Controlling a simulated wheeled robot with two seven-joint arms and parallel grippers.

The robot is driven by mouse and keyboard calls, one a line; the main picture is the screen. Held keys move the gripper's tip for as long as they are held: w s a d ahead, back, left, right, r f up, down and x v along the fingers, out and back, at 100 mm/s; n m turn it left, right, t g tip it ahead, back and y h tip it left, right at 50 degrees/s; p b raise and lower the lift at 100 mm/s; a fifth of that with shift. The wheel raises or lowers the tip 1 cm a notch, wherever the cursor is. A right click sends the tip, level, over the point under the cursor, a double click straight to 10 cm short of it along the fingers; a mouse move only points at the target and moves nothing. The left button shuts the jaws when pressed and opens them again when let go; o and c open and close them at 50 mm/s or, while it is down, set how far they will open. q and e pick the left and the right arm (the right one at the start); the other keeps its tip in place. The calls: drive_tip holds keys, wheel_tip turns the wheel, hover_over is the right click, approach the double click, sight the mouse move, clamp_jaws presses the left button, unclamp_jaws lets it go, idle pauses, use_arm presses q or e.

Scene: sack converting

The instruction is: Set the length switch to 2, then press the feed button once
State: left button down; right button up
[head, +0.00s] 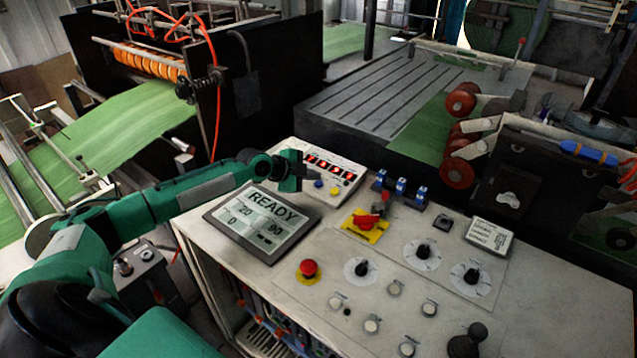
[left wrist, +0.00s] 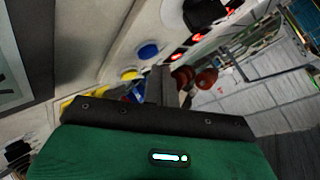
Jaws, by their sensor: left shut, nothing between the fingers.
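My left gripper (head: 308,175) is shut and empty, in front of the white counter box with red lit digits (head: 331,167). In the left wrist view its closed fingers (left wrist: 168,80) point past a blue button (left wrist: 148,52) and a yellow button (left wrist: 130,74) on that box; contact cannot be told. Three rotary switches with black knobs and white dials stand on the panel: left (head: 362,268), middle (head: 423,252) and right (head: 470,276). I cannot read which is the length switch. Several pale push buttons (head: 372,325) sit nearby; the feed button's label is unreadable. My right gripper is out of view.
A red mushroom button (head: 308,268) and a red switch on a yellow plate (head: 366,221) rise from the panel. A black lever knob (head: 467,341) stands at the front. Blue-topped parts (head: 400,187) line the back.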

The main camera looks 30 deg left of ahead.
sight(310, 192)
use_arm(q)
drive_tip(key=r+p, duration=0.1)
drive_tip(key=r, duration=0.1)
drive_tip(key=s+r+p, duration=0.1)
drive_tip(key=r+p, duration=0.1)
drive_tip(key=shift+r, duration=0.4)
idle(0.4)
idle(1.1)
